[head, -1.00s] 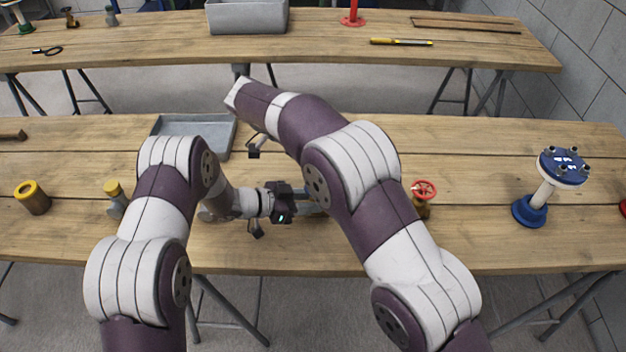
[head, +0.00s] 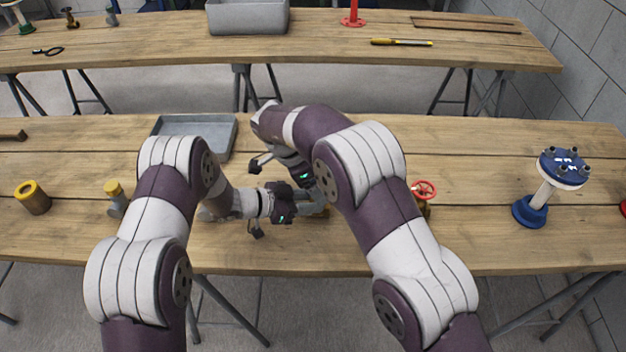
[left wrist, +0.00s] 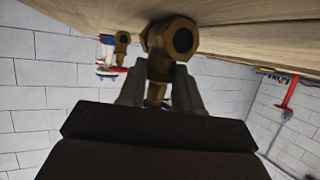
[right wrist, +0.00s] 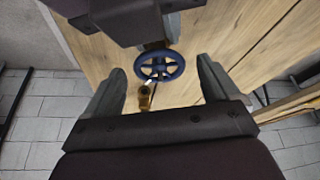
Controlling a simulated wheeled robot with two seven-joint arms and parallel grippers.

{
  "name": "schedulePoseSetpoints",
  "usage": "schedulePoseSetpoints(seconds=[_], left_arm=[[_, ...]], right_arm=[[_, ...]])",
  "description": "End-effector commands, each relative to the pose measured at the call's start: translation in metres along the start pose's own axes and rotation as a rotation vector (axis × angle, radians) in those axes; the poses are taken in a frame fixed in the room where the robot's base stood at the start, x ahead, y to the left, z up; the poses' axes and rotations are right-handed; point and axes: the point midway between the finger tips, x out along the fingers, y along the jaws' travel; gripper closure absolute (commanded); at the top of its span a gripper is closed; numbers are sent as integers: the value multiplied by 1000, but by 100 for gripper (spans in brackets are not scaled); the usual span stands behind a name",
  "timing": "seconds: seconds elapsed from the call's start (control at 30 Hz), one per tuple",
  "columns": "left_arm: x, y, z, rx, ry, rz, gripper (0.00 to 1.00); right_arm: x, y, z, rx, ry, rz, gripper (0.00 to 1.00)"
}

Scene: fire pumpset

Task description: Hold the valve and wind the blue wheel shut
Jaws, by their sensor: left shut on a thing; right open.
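The brass valve (left wrist: 168,48) shows in the left wrist view between the fingers of my left gripper (left wrist: 160,85), which is shut on it. In the head view my left gripper (head: 300,205) is at the near bench's middle, and my right arm hides most of the valve. The blue wheel (right wrist: 159,66) shows in the right wrist view ahead of my right gripper (right wrist: 160,85), between its spread fingers. The right gripper is open, and I cannot tell whether it touches the wheel. In the head view my right gripper (head: 305,180) is partly hidden behind its own arm.
A brass valve with a red wheel (head: 424,190) stands right of my right arm. A blue-and-white flanged stand (head: 545,195) is further right. A grey tray (head: 195,130) lies behind my left arm. Yellow-topped parts (head: 33,197) stand at the left.

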Motion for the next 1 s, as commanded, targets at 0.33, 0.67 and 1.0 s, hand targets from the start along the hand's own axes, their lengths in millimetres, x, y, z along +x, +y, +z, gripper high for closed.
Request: schedulePoseSetpoints(seconds=[0.33,0.67,1.0], left_arm=[[0,0,-1,2,2,0,100],[0,0,-1,2,2,0,100],[0,0,-1,1,1,1,100]], right_arm=[[0,0,0,0,1,0,68],[0,-1,-1,58,1,24,68],[0,-4,-1,268,0,111,68]])
